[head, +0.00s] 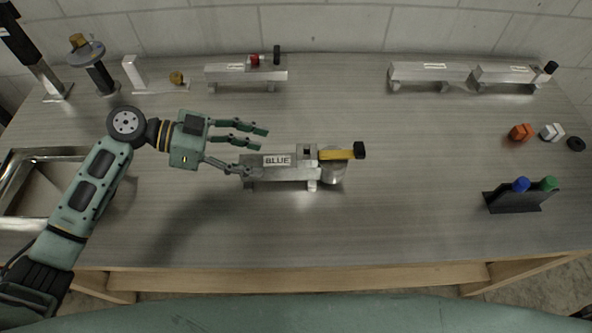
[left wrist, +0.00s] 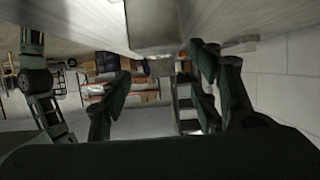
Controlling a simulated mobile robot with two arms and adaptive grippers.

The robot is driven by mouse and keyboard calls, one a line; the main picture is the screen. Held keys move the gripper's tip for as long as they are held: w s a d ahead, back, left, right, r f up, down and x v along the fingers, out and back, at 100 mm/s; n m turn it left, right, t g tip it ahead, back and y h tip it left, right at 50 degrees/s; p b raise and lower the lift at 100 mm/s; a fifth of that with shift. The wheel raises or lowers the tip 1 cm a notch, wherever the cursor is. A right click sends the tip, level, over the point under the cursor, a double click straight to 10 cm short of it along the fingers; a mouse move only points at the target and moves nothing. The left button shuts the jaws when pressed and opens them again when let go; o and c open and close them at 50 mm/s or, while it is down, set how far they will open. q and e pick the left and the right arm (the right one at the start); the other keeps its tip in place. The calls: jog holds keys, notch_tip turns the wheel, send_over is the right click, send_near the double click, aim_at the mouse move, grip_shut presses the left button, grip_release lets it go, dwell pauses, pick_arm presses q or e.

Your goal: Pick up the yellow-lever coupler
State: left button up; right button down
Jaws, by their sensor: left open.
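The yellow-lever coupler (head: 340,154) is at the right end of an aluminium trailer (head: 255,171) labelled BLUE, in the middle of the table in the head view. Its yellow lever points right and ends in a black tip; a silver round part shows below it. My left gripper (head: 257,150) is open and empty, at the trailer's left end, with its fingers pointing right. The lower finger overlaps the trailer's left end in the picture; I cannot tell if they touch. In the left wrist view, the spread fingers (left wrist: 160,88) show, with a grey metal piece above them. My right gripper is not in view.
Other aluminium trailers (head: 429,72) stand along the back, one with a red part (head: 255,60). A black holder (head: 514,203) with blue and green-topped items stands at right. Small orange (head: 520,132) and white blocks lie behind it. A metal basin (head: 22,158) is at left.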

aim_at(289, 160)
pick_arm(q)
jog(key=shift+d+f, duration=0.15)
jog(key=shift+d, duration=0.1)
jog(key=p+x, duration=0.3)
jog(key=x, duration=0.3)
jog(key=shift+w+d+p, duration=0.1)
jog(key=shift+d+p, duration=0.15)
jog(key=shift+p, duration=0.15)
jog(key=shift+d+f, duration=0.2)
jog(key=shift+d, duration=0.2)
jog(key=shift+a, duration=0.1)
jog(key=shift+c, duration=1.2)
grip_shut()
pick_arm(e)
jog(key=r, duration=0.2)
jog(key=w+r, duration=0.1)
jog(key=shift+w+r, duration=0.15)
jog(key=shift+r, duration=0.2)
pick_arm(q)
jog(key=shift+r, duration=0.1)
